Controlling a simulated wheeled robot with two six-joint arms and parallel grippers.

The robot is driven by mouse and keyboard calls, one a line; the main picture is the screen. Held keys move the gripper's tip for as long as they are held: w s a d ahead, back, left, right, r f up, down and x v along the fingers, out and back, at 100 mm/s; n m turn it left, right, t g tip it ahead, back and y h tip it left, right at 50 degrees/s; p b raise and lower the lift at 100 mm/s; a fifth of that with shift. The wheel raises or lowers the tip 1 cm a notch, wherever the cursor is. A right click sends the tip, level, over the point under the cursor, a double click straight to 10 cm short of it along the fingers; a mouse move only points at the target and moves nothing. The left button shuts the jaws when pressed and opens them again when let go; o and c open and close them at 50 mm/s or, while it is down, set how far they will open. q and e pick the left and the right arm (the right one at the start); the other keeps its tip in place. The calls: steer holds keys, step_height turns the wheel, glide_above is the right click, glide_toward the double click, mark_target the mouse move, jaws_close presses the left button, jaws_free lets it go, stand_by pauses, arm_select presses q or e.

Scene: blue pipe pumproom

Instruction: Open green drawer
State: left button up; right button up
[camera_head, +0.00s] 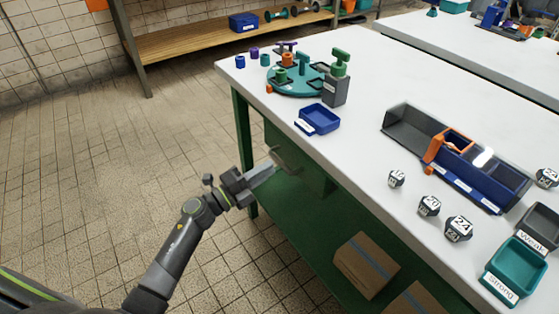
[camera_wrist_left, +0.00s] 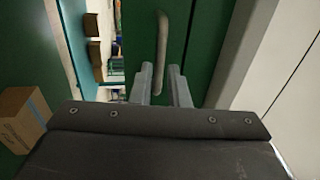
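The green drawer (camera_head: 313,171) is set under the white tabletop of the green-framed workbench. Its front fills the upper middle of the left wrist view (camera_wrist_left: 204,50). A pale bar handle (camera_wrist_left: 162,38) stands out from that front. My left gripper (camera_head: 272,167) is at the drawer front beside the handle. In the left wrist view, its two fingers (camera_wrist_left: 161,76) are apart. One end of the handle lies in the gap between the fingertips, and I see no finger closed on it. My right gripper is not in view.
The white tabletop (camera_head: 370,75) overhangs the drawer and carries a blue tray (camera_head: 318,119), a teal turntable (camera_head: 293,82) and several dice. Cardboard boxes (camera_head: 366,264) sit on the green shelf below. The tiled floor (camera_head: 120,130) to the left is clear.

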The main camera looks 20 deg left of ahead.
mark_target(279, 161)
arm_select(q)
steer(key=x, duration=0.5)
jaws_close()
steer(key=shift+s, duration=0.1)
